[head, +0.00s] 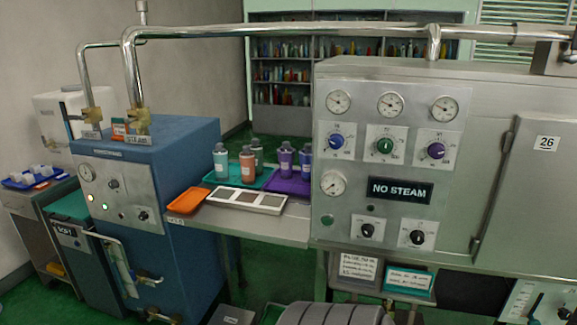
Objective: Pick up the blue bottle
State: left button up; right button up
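A light blue bottle (220,163) with a grey cap stands upright at the left end of a teal tray (208,179), on the metal shelf between the blue boiler and the large steel machine. An orange-brown bottle (248,165) stands just to its right. A grey-teal bottle (258,152) stands behind that one, partly hidden. Two purple bottles (285,161) stand further right on a purple tray (283,182). Neither of my grippers is in view.
An orange tray (187,200) and a metal tray with pale panels (246,200) lie in front of the bottles. The blue boiler (185,165) bounds the shelf on the left. The steel machine (400,150) bounds it on the right. A steel pipe (290,29) runs overhead.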

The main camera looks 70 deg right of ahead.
aim_at(305, 154)
jog(key=i+j+z, duration=0.3)
jog(key=i, duration=0.2)
jog(key=i+j+z, duration=0.45)
jog(key=z, duration=2.25)
jog(key=i+l+z, duration=0.15)
jog(key=i, duration=0.35)
jog(key=i+z, duration=0.15)
jog(key=i, duration=0.4)
jog(key=l, duration=0.1)
